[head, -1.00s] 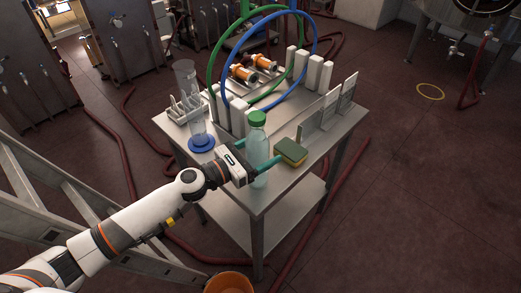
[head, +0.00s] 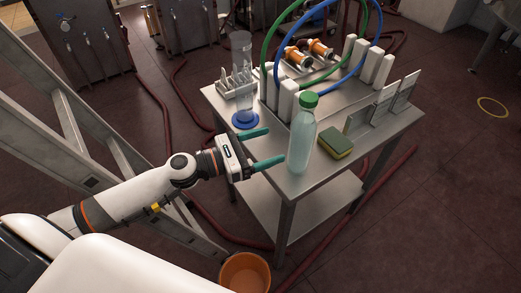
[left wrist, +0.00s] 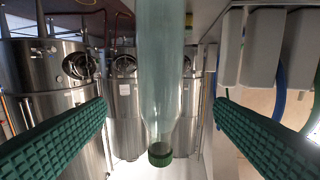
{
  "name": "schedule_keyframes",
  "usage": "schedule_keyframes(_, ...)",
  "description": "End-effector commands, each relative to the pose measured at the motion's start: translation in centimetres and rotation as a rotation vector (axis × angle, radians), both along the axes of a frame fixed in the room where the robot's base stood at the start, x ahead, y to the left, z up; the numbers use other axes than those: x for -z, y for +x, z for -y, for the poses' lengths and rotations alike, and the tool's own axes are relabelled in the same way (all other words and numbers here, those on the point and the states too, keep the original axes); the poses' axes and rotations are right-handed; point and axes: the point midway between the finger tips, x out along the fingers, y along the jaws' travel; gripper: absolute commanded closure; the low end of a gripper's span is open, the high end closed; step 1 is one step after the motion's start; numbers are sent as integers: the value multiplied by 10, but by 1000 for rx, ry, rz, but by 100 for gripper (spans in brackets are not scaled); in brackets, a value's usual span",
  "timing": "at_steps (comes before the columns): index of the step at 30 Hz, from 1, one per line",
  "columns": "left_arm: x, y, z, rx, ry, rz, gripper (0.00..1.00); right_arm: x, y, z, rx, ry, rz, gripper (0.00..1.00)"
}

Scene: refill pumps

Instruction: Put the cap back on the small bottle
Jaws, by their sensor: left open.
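A clear, pale-green small bottle (head: 302,142) stands upright near the front edge of the steel table (head: 290,186). Its green cap (head: 309,99) sits on top of the neck. My left gripper (head: 276,146) is open and empty, just left of the bottle, its teal fingers pointing toward it. The fingers look clear of the bottle. In the left wrist view the bottle (left wrist: 160,70) appears upside down between and beyond the two green fingers, with the cap (left wrist: 160,154) at its lower end. My right gripper is not in view.
A green-yellow sponge (head: 336,143) lies right of the bottle. Behind stand a clear cylinder on a blue base (head: 245,121), white blocks (head: 288,100), green and blue hoses and upright plates (head: 383,103). An orange bucket (head: 245,272) and a ladder (head: 66,113) are near.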

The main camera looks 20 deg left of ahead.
Motion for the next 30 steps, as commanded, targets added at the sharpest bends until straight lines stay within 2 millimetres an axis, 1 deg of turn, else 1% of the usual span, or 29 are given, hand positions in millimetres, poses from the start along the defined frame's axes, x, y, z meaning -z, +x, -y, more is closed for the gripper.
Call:
schedule_keyframes(3, 1, -6, -5, 2, 1, -1, 23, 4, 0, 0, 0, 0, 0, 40)
schedule_keyframes(6, 0, -8, -7, 1, 1, 1, 23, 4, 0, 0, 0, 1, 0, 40)
schedule_keyframes(26, 0, -8, -8, 1, 1, 1, 23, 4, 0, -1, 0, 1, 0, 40)
schedule_keyframes(28, 2, -7, -9, -4, 12, 5, 23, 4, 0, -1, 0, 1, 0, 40)
schedule_keyframes(30, 12, -4, -13, -20, 50, 20, 23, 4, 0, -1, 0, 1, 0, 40)
